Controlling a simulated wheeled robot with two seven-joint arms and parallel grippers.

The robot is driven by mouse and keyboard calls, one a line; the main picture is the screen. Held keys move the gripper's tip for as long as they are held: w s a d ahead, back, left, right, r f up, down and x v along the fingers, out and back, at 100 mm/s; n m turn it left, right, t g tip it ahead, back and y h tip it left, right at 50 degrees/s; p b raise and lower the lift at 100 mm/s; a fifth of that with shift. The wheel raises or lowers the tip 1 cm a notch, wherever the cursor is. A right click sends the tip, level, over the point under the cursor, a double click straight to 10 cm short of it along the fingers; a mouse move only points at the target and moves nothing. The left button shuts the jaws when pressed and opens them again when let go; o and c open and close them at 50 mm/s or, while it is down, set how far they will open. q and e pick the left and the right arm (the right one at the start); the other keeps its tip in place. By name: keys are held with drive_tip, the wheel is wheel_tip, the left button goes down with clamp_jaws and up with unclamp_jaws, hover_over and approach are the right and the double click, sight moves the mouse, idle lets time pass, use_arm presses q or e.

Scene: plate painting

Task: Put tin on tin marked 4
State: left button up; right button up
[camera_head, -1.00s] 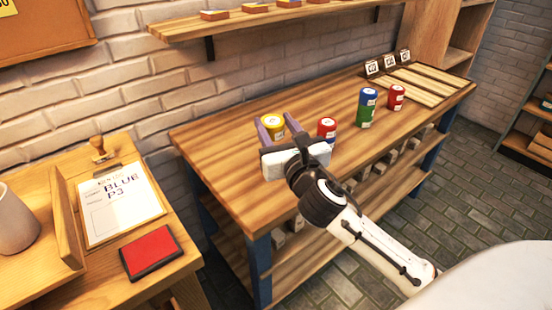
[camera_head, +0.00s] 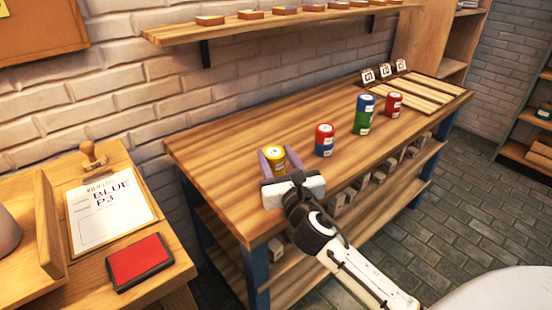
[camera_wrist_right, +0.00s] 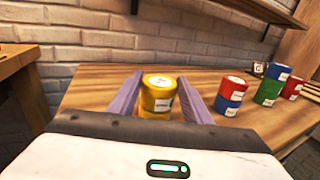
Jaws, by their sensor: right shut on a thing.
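A yellow tin (camera_head: 274,156) with a pale label is between the fingers of my right gripper (camera_head: 279,160), which is shut on it. It also shows in the right wrist view (camera_wrist_right: 158,88); its lower part is partly hidden, and I cannot tell whether it touches the bench. To its right a red tin (camera_head: 325,132) sits on a blue one (camera_head: 324,150). Farther right a blue tin (camera_head: 365,104) sits on a green one (camera_head: 362,124). A red tin (camera_head: 394,104) stands beyond them. Label marks are too small to read. My left gripper is not in view.
The wooden bench (camera_head: 225,185) has free room left of the tins. Slatted boards (camera_head: 420,92) and small marked cards (camera_head: 385,71) are at its far right. A wall shelf (camera_head: 280,24) hangs above. A side desk holds a clipboard (camera_head: 105,212) and a red pad (camera_head: 137,262).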

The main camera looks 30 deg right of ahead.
drive_tip(key=shift+f, duration=0.1)
drive_tip(key=o, duration=1.1)
drive_tip(key=shift+o, duration=0.2)
drive_tip(key=shift+r, duration=0.2)
drive_tip(key=v, duration=1.2)
